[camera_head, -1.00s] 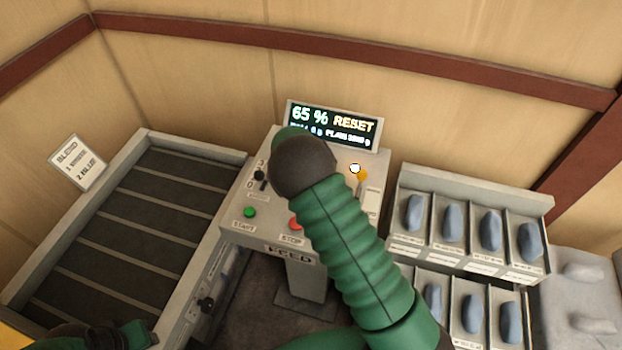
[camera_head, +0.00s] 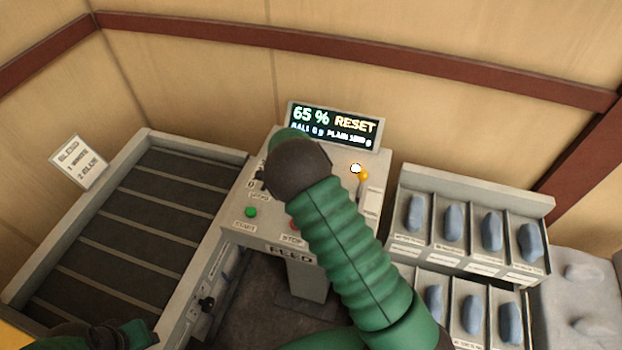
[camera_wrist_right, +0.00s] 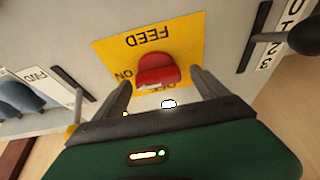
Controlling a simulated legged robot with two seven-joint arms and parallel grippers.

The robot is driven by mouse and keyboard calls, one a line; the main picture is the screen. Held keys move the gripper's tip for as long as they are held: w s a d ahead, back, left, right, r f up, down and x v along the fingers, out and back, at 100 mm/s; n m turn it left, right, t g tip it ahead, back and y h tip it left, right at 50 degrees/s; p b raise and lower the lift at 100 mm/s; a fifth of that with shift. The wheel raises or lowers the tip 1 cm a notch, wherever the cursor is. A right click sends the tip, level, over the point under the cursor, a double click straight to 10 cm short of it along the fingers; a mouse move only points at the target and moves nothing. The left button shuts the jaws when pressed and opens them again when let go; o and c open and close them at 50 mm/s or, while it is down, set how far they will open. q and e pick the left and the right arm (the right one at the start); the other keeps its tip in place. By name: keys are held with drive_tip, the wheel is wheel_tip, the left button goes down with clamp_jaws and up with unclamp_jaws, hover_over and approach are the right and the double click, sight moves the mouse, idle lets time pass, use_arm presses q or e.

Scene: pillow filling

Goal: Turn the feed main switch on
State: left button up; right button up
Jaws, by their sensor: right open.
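The feed main switch (camera_wrist_right: 156,70) is a red knob on a yellow plate (camera_wrist_right: 108,55) lettered FEED, ON and OFF, upside down in the right wrist view. I cannot tell which setting it is on. My right gripper (camera_wrist_right: 161,79) is open, with one finger on each side of the red knob; contact is unclear. In the head view my right wrist hides the switch and the fingers. The control panel (camera_head: 330,168) stands under a display (camera_head: 333,127) reading 65 % RESET. A dark green part of my left arm shows at the lower left; its jaws cannot be made out.
A black-knobbed selector (camera_wrist_right: 305,36) is close beside my right gripper. The panel also has a green button (camera_head: 251,212), a red stop button (camera_head: 294,226) and a yellow lever (camera_head: 362,176). A slatted conveyor (camera_head: 130,215) lies left, bins of blue pieces (camera_head: 470,232) right.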

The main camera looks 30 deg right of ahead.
drive_tip(key=b+v, duration=0.3)
drive_tip(key=v, duration=1.3)
drive_tip(key=shift+r, duration=0.4)
